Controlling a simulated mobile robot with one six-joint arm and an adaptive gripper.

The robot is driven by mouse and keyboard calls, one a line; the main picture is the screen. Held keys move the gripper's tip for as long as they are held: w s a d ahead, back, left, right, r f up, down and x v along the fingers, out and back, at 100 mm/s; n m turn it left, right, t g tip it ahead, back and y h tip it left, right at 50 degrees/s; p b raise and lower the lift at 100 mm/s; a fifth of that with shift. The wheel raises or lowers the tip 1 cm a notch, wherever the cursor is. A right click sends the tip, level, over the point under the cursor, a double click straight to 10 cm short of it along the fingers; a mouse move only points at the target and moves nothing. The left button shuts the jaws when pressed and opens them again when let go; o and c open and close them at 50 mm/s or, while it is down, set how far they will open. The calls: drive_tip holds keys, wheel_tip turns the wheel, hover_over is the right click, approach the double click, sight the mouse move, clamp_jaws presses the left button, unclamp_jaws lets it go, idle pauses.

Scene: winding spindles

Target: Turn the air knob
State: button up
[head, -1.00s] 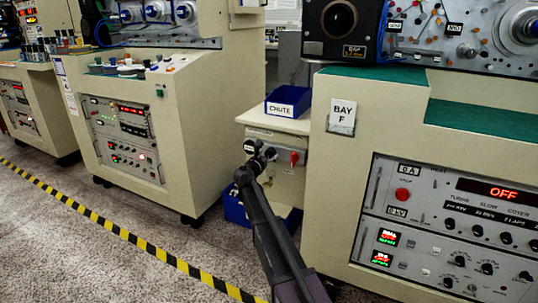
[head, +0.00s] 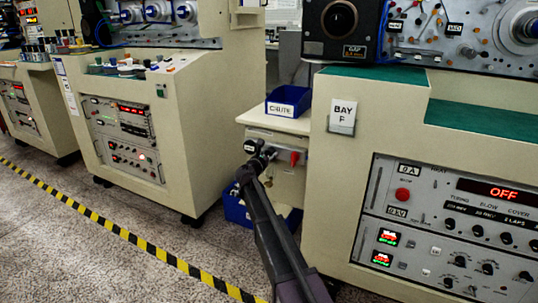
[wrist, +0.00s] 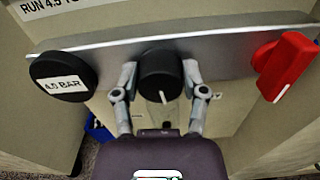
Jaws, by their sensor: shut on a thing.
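The black air knob (wrist: 158,68) is in the middle of the wrist view, on a grey metal strip. Its white pointer mark faces down, tilted slightly right. My gripper (wrist: 160,78) is shut on it, one finger on each side. In the head view my gripper (head: 263,157) is at the front of the small beige cabinet, and the arm and fingers mostly hide the knob.
A blue bin (head: 288,100) marked "CHUTE" sits on the cabinet top (head: 275,122). Another blue bin (head: 236,209) is on the floor beneath. The Bay F machine (head: 352,185) stands close on the right. Open floor (head: 130,205) lies to the left, with a yellow-black line.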

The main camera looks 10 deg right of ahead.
drive_tip(key=shift+w+m, duration=0.1)
drive_tip(key=shift+m, duration=0.2)
drive_tip(key=m, duration=0.4)
drive_tip(key=shift+d, duration=0.1)
drive_tip(key=shift+m, duration=2.1)
drive_tip(key=o, duration=1.1)
drive_tip(key=shift+o, duration=0.2)
